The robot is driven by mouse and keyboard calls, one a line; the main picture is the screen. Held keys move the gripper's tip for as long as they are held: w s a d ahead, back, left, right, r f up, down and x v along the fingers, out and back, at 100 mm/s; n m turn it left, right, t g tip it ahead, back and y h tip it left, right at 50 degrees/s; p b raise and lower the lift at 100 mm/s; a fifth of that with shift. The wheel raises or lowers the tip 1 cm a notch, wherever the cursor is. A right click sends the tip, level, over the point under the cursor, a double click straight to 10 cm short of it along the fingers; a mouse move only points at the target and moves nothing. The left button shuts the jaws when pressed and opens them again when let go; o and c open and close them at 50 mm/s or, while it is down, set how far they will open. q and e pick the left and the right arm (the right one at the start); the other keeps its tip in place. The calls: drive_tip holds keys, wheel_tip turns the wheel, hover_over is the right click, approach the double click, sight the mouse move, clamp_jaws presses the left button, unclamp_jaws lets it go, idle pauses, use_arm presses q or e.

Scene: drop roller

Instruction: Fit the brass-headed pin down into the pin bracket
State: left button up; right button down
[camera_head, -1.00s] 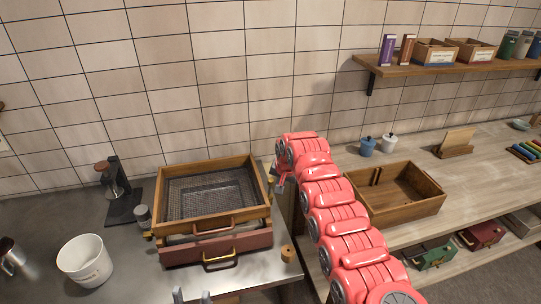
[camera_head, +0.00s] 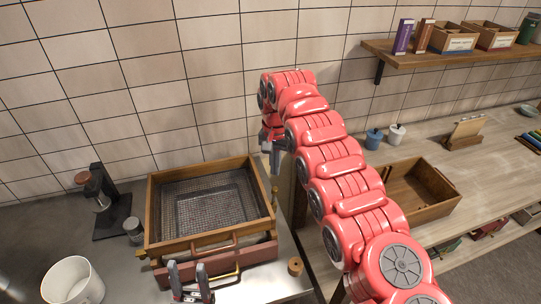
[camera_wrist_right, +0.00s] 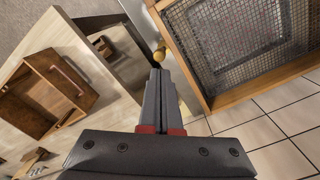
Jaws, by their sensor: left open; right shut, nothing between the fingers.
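A small brass-coloured round piece (camera_head: 295,267), which looks like the brass-headed pin, stands on the steel counter right of the wooden-framed mesh tray (camera_head: 152,215). A similar brass piece shows in the right wrist view (camera_wrist_right: 159,53), beyond the fingertips. A small brass fitting (camera_head: 274,194) sits at the tray's right side; I cannot tell whether it is the pin bracket. My right gripper (camera_head: 276,168) is shut and empty, above the tray's back right corner; its fingers fill the middle of the wrist view (camera_wrist_right: 157,75). My left gripper (camera_head: 188,270) is open and empty, before the tray's front.
A red drawer front (camera_head: 215,268) with handles lies under the tray. A dark stand (camera_head: 108,205) and a white bucket (camera_head: 72,283) are to the left. An open wooden box (camera_head: 420,190) stands on the right-hand bench. The tiled wall is close behind.

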sight(275, 190)
drive_tip(key=shift+w+f, duration=0.1)
drive_tip(key=shift+f, duration=0.15)
drive_tip(key=shift+s+d+f+b, duration=0.1)
drive_tip(key=shift+s+f+b, duration=0.2)
drive_tip(key=shift+f+b, duration=0.15)
drive_tip(key=shift+s+d+f+b, duration=0.1)
drive_tip(key=shift+s+f+b, duration=0.2)
drive_tip(key=shift+f, duration=0.2)
drive_tip(key=f, duration=0.3)
drive_tip(key=shift+w+a+f, duration=0.15)
drive_tip(key=shift+w+f, duration=0.05)
drive_tip(key=shift+w, duration=0.15)
drive_tip(key=shift+s, duration=0.1)
drive_tip(key=shift+r, duration=0.1)
drive_tip(key=shift+f, duration=0.3)
drive_tip(key=shift+s+f, duration=0.15)
drive_tip(key=shift+f, duration=0.05)
drive_tip(key=shift+b, duration=0.3)
